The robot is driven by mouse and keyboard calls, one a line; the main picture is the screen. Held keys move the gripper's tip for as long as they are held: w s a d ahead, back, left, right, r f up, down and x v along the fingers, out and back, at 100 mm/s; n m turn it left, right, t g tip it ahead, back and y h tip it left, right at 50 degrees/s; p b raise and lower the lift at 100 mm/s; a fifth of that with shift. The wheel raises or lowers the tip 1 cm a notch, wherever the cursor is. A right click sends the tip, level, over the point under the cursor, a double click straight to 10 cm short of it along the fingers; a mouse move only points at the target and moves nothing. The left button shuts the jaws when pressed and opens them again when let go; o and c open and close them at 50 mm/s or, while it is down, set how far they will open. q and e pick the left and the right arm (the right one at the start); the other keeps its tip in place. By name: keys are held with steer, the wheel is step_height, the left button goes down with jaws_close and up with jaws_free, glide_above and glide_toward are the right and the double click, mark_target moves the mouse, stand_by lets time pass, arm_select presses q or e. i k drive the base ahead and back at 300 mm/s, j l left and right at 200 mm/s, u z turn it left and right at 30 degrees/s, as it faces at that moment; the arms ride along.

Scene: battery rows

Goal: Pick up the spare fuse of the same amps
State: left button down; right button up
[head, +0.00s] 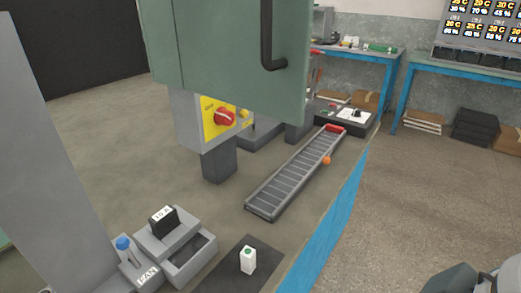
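A small white block with a green mark on top (248,260), which may be a fuse, stands upright on a dark mat (226,270) at the bottom middle. Left of it, a black block with a white label (163,221) sits on a grey holder with an open compartment (194,262). The label is too small to read surely, so I cannot tell its amps or which piece is the spare fuse. Neither gripper's fingers show. A grey part at the bottom right corner may belong to my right arm.
A green cabinet door with a dark handle (268,40) hangs across the top middle. Below it is a red rotary switch (224,117) on a yellow plate. A roller track (292,178) runs beyond the mat. A blue knob (123,243) stands left of the holder.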

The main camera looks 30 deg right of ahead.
mark_target(247, 255)
steer(key=z, duration=0.6)
steer(key=i, duration=0.3)
steer(key=k, duration=0.35)
steer(key=k+l+u, duration=0.1)
steer(key=l, duration=0.25)
steer(key=l+u, duration=0.1)
steer(key=l, duration=0.25)
steer(key=k+l+u, duration=0.1)
steer(key=l, duration=0.25)
steer(key=k+l+u, duration=0.1)
steer(key=k+l, duration=0.1)
steer(key=l, duration=0.1)
